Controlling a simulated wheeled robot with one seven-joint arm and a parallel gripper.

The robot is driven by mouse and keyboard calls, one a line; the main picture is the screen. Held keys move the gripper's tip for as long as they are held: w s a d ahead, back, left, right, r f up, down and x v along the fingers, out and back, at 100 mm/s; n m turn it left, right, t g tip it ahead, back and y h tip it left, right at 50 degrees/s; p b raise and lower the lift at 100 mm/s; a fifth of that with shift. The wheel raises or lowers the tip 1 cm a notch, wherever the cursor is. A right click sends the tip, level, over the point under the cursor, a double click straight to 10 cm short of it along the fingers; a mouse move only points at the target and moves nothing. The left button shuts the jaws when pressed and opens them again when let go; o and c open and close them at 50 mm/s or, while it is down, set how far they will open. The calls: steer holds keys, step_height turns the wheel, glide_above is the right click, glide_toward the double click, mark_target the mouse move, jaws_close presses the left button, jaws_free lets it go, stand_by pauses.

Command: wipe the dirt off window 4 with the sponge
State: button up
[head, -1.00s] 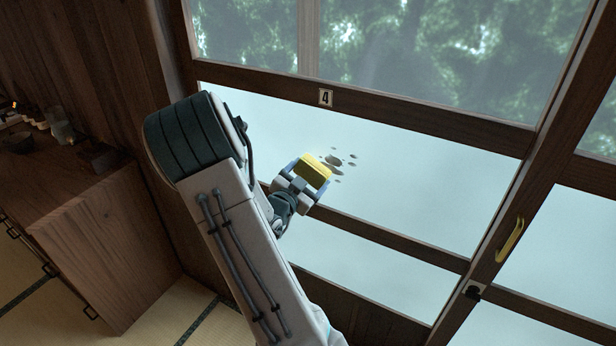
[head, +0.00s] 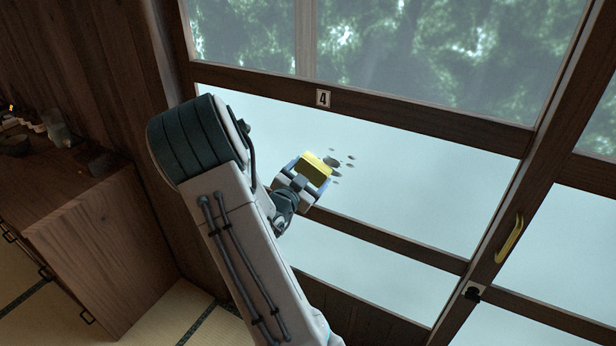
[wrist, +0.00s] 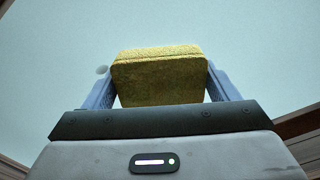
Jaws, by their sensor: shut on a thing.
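Window 4 (head: 420,165) is a pale pane in a dark wood frame, under a small plate (head: 323,98) marked 4. Several grey dirt spots (head: 337,165) are on its left part. My gripper (head: 312,170) is shut on a yellow sponge (head: 316,163) in front of the pane, at the left edge of the spots. The sponge covers part of that area in the head view. In the wrist view the sponge (wrist: 158,80) sits between the two blue-grey fingers, with the pale pane behind it. I cannot tell whether the sponge touches the glass.
A wooden cabinet (head: 110,240) with small items on top stands at the left. A yellow handle (head: 509,240) and a dark latch (head: 473,291) are on the frame at the right. A wood crossbar (head: 390,238) runs below the pane.

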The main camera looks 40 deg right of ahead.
mark_target(309, 164)
steer(key=shift+s+d, duration=0.1)
steer(key=shift+d, duration=0.05)
